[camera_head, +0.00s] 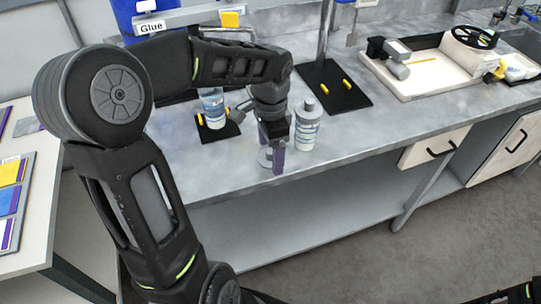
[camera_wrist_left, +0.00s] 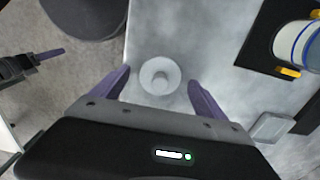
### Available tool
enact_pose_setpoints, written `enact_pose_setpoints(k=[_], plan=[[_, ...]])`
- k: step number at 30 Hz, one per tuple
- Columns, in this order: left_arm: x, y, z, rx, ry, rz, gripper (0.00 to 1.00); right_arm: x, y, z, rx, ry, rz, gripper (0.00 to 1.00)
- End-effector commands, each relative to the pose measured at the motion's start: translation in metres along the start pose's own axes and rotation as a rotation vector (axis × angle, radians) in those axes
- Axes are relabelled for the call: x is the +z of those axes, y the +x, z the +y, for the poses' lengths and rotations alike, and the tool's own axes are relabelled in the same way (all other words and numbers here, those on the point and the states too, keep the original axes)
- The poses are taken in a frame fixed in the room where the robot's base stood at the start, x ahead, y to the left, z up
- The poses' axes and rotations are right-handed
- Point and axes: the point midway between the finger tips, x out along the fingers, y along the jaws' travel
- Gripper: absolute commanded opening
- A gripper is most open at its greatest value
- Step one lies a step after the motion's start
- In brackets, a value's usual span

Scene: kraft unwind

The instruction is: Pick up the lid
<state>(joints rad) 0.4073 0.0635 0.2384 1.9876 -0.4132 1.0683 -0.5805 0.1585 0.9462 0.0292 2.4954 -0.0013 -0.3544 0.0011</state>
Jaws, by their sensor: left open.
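The lid (camera_wrist_left: 160,76), a pale round disc with a raised centre, lies on the grey bench near its front edge. In the head view the lid (camera_head: 264,158) is partly covered by my left gripper (camera_head: 273,153). In the left wrist view my left gripper (camera_wrist_left: 155,90) is open, with its purple fingers apart on either side of the lid and clear space between each finger and the lid. My right gripper (camera_wrist_left: 38,58) shows partly at the left of the wrist view, with one purple finger visible.
A capped bottle (camera_head: 307,127) stands just right of my left gripper. Another bottle (camera_head: 213,108) stands on a black mat (camera_head: 230,128) with yellow pegs. A second black mat (camera_head: 330,90) and a pale tray (camera_head: 415,85) are further right. The front bench surface to the right is clear.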

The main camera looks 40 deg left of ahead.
Motion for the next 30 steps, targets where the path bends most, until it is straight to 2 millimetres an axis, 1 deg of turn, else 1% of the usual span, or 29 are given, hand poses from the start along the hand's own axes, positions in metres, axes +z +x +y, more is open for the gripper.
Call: enact_pose_setpoints(k=[5, 6, 27, 29, 30], plan=[[0.0, -0.0002, 0.0, 0.0, 0.0, 0.0, 0.84, 0.0, 0.0, 0.0, 0.0, 0.0, 0.0, 0.41], [0.0, -0.0003, -0.0001, 0.0, 0.0, 0.0, 0.82, 0.0, 0.0, 0.0, 0.0, 0.0, 0.0, 0.41], [0.0001, -0.0003, 0.0, 0.0, 0.0, 0.0, 0.25, 0.0, 0.0, 0.0, 0.0, 0.0, 0.0, 0.41], [0.0001, -0.0003, 0.0, 0.0, 0.0, 0.0, 0.2, 0.0, 0.0, 0.0, 0.0, 0.0, 0.0, 0.41], [0.0, -0.0003, 0.0, 0.0, 0.0, 0.0, 0.2, 0.0, 0.0, 0.0, 0.0, 0.0, 0.0, 0.41]])
